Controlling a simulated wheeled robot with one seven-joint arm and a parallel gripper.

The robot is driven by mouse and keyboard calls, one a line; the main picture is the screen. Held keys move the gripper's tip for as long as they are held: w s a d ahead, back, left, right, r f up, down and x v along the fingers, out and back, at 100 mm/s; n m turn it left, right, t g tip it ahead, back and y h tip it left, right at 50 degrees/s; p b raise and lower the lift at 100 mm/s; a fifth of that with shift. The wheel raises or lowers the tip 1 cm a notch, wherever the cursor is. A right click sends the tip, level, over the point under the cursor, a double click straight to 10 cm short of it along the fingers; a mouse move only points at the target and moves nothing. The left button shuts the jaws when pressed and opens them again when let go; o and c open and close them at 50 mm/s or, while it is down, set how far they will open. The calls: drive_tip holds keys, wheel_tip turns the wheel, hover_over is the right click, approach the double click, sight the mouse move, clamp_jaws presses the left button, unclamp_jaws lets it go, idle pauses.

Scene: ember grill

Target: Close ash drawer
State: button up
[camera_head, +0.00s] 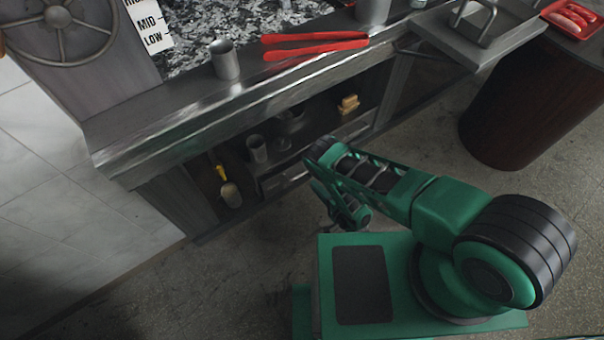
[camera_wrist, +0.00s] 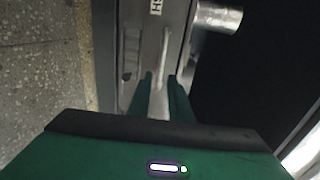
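The ash drawer (camera_head: 283,180) is a grey metal front low in the grill's cabinet, partly hidden behind my arm in the head view. In the wrist view its grey front (camera_wrist: 128,45) carries white lettering, turned on its side and partly cut off by the top edge. A pale bar, seemingly its handle (camera_wrist: 165,45), runs along the front. My gripper (camera_wrist: 161,80) has its two green fingers apart, with the tips close to the front and in line with the bar. I cannot tell whether they touch it. How far the drawer stands out is unclear.
A metal cup (camera_head: 257,149) and a yellow sponge-like block (camera_head: 348,104) stand on the cabinet shelf. Red tongs (camera_head: 315,46) and another cup (camera_head: 224,60) rest on the grill ledge. A dark round stand (camera_head: 520,115) is at the right. The floor before the cabinet's left end is clear.

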sight(297, 168)
drive_tip(key=x, duration=1)
drive_tip(key=shift+w+a, duration=0.25)
drive_tip(key=shift+a, duration=0.05)
clamp_jaws()
drive_tip(key=shift+r+x, duration=0.2)
drive_tip(key=shift+x, duration=0.8)
drive_tip(key=shift+r+x, duration=0.2)
drive_tip(key=shift+x, duration=0.8)
